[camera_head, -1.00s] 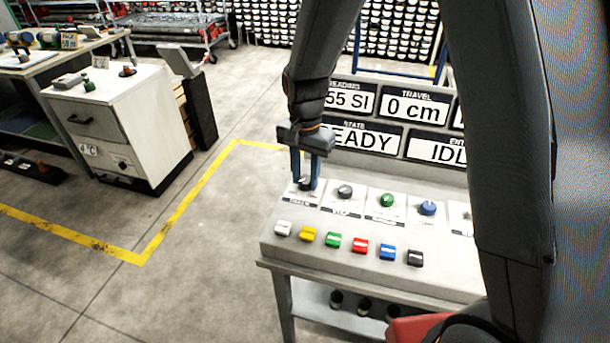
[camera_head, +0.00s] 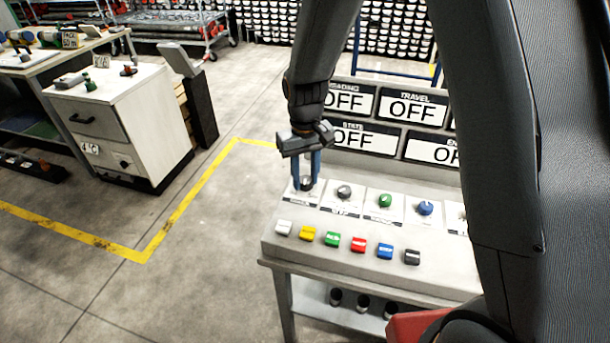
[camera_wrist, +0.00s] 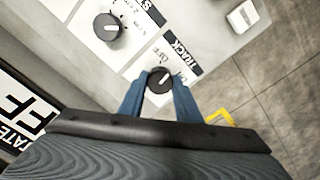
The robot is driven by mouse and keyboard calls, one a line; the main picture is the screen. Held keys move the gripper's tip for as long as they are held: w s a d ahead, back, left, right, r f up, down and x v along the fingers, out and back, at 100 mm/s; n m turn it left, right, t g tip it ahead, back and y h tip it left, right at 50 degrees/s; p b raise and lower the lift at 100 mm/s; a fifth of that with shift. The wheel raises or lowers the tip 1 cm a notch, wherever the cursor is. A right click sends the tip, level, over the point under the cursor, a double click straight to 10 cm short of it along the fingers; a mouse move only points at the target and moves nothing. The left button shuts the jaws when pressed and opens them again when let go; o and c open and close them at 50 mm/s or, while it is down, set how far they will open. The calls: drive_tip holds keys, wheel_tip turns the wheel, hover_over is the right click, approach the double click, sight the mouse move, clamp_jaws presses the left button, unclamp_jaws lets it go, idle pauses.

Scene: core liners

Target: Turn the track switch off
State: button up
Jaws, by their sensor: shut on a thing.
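The track switch (camera_wrist: 159,81) is a dark round knob with a white pointer line, on a white plate labelled TRACK. In the head view the knob (camera_head: 307,184) is the leftmost in the knob row, partly hidden by my fingers. My gripper (camera_wrist: 158,88) is shut on the track switch, with one blue finger on each side of it. It comes down from above in the head view (camera_head: 307,180). The displays (camera_head: 411,107) behind the panel read OFF.
The grey knob (camera_head: 344,191), green knob (camera_head: 385,200) and blue knob (camera_head: 425,208) stand to the right. Several coloured buttons (camera_head: 358,244) line the panel's front. The floor left of the panel is clear up to a white cabinet (camera_head: 105,125).

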sight(305, 179)
drive_tip(key=n, duration=0.3)
drive_tip(key=shift+w+n, duration=0.1)
drive_tip(key=shift+n, duration=0.2)
drive_tip(key=shift+r+n, duration=0.1)
drive_tip(key=shift+n, duration=1.7)
drive_tip(key=shift+a, duration=0.1)
drive_tip(key=o, duration=1.1)
drive_tip(key=shift+c, duration=0.2)
drive_tip(key=shift+r+b, duration=0.75)
drive_tip(key=shift+r, duration=3.1)
